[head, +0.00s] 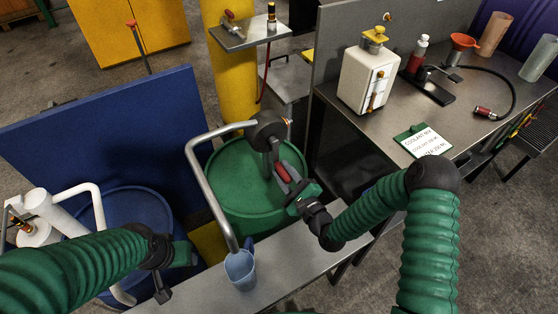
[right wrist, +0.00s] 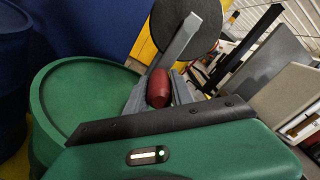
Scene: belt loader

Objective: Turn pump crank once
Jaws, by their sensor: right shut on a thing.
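The pump has a dark round body (head: 268,130) above a green drum (head: 240,190). A bent grey spout pipe (head: 200,170) runs from it to a blue jug (head: 240,268) on a grey ledge. The flat crank arm (head: 270,160) hangs below the body with a red grip (head: 283,172). My right gripper (head: 289,184) is shut around the red grip. In the right wrist view, the red grip (right wrist: 159,88) sits between the fingers, with the crank arm (right wrist: 182,42) rising to the dark disc (right wrist: 188,25). My left gripper (head: 163,285) hangs at lower left, apart from the pump; its jaw state is unclear.
A blue panel (head: 110,125) and blue drum (head: 135,210) stand at left, near white pipes (head: 95,200). A yellow post (head: 230,80) stands behind the pump. The workbench (head: 460,95) at right holds a white canister (head: 368,75), an orange funnel (head: 462,42) and a label card (head: 425,142).

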